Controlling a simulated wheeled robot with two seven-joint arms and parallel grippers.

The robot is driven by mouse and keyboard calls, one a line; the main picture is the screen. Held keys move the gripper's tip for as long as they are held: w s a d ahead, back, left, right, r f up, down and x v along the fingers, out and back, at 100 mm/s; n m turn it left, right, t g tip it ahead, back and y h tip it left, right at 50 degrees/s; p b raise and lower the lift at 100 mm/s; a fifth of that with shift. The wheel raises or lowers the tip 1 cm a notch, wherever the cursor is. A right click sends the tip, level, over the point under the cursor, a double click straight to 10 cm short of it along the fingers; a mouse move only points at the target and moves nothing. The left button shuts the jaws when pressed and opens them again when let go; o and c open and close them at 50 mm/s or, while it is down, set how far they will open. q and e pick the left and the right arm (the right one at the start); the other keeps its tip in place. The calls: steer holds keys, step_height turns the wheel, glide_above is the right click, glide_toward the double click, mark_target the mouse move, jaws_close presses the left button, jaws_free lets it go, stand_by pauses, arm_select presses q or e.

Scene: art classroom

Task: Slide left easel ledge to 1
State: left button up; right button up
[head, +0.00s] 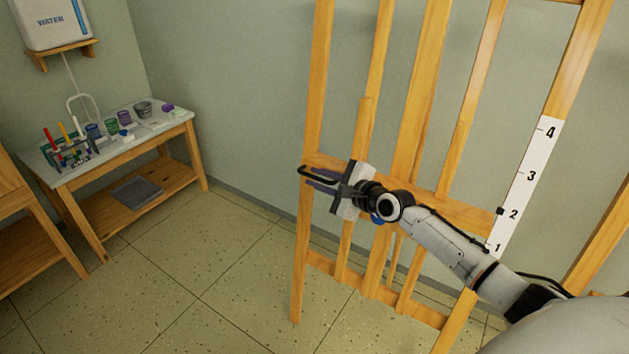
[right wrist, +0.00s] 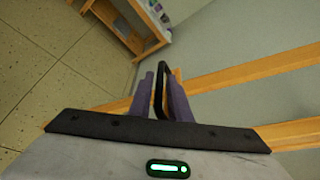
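The wooden easel (head: 319,80) stands in the middle and right of the head view. Its ledge (head: 455,208) runs across the uprights, with a black pointer (head: 499,211) at about the 2 mark on the white scale (head: 522,190). The scale reads 1 to 4 from bottom to top. A black handle (head: 312,174) sticks out at the ledge's left end. My right gripper (head: 322,181) is at this handle; in the right wrist view its purple fingers lie close on both sides of the handle (right wrist: 159,88) and look shut on it. My left gripper is out of view.
A side table (head: 150,137) with cups and a brush rack stands at the back left, under a water dispenser (head: 50,22). A wooden cabinet (head: 20,205) is at the left edge. The tiled floor (head: 220,270) left of the easel is clear.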

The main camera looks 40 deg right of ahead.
steer(key=shift+w+a+f, duration=0.1)
steer(key=shift+w+f, duration=0.1)
steer(key=shift+w, duration=0.5)
jaws_close()
steer(key=shift+f, duration=0.1)
